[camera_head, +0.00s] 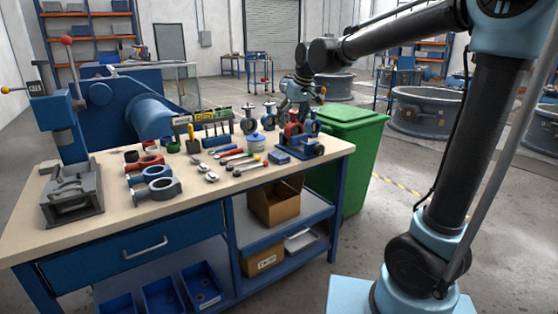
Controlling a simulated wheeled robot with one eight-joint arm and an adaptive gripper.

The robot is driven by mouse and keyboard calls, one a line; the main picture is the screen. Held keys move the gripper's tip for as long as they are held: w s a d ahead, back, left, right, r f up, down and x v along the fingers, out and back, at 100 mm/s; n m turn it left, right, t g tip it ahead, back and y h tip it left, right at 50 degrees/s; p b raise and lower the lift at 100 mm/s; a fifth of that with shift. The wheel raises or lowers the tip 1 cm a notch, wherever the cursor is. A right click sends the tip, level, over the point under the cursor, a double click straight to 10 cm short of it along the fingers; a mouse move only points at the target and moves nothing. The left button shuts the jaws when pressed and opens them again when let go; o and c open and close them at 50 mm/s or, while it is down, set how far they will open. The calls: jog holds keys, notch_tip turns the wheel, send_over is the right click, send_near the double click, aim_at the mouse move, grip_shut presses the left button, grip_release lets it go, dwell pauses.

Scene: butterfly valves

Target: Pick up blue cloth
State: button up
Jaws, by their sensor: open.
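I cannot make out a blue cloth for certain. A small flat blue piece (280,158) lies on the workbench (100,222) near its right end, in front of a red and blue valve fixture (293,136); it may be a folded cloth. My gripper (290,107) is above the back right part of the bench, at the end of my extended arm. It is open and appears empty, apart from the flat blue piece. Its fingertips are small and partly lost against the valve parts behind and below.
A press (68,150) stands at the left. A green bin (350,150) stands close behind the right end. A cardboard box (275,205) sits on the shelf below.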

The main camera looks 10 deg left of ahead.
send_over(280, 155)
jog(key=s+d, duration=0.1)
jog(key=d, duration=0.1)
jog(key=f, duration=1)
jog(key=shift+s+f, duration=0.2)
jog(key=shift+f, duration=0.1)
jog(key=shift+x, duration=2.9)
jog(key=shift+s, duration=0.1)
jog(key=c, duration=1)
